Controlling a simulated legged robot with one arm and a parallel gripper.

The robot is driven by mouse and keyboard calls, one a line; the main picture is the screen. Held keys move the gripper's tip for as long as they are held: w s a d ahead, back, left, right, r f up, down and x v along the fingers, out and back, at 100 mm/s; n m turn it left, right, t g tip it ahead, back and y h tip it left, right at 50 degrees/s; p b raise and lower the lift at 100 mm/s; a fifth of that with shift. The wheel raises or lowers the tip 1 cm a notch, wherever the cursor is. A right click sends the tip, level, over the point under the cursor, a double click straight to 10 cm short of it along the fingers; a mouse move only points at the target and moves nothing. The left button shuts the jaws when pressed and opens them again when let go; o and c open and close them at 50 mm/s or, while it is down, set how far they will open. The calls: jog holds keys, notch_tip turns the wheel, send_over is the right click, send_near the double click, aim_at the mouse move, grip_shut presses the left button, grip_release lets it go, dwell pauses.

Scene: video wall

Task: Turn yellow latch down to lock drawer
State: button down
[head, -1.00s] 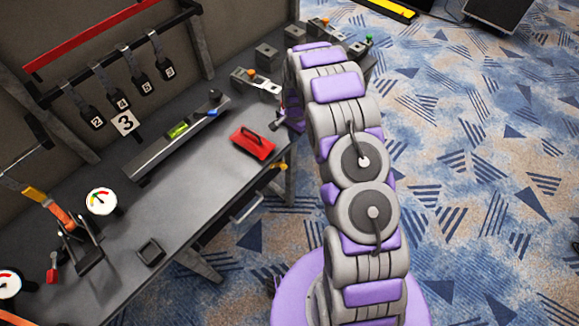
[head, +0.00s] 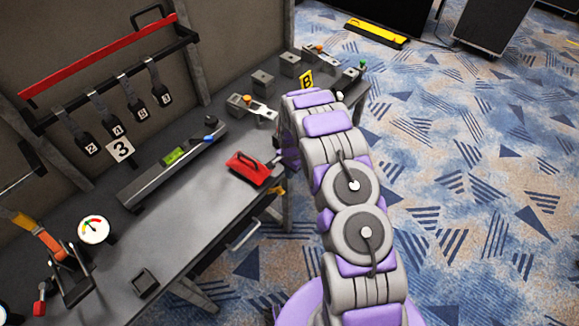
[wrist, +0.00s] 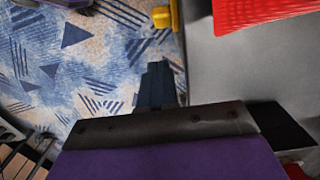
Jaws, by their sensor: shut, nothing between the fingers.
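The yellow latch (head: 279,190) sits at the bench's front edge, just below the red block, in the head view. In the wrist view the latch (wrist: 168,17) shows at the top, just beyond my fingertips, with a small gap in the picture. My gripper (wrist: 157,68) is shut and empty, its dark fingers pointing at the latch over the floor side of the bench edge. In the head view my arm hides most of the gripper. The drawer's handle (head: 243,236) shows under the bench top; the drawer itself is mostly in shadow.
A red block (head: 248,168) with a dark handle lies on the bench top (head: 190,215) close to the latch; its ribbed red surface also shows in the wrist view (wrist: 265,12). Open carpet is to the right.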

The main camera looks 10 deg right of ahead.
aim_at(284, 191)
jog(key=f, duration=0.2)
jog(key=s+a+f, duration=0.1)
jog(key=a+f+b, duration=0.1)
jog(key=f, duration=0.1)
jog(key=shift+s+a+f, duration=0.25)
jog(key=shift+s+f, duration=0.05)
jog(key=shift+f, duration=0.1)
jog(key=shift+f, duration=0.25)
jog(key=shift+r, duration=0.2)
jog(key=shift+r, duration=0.6)
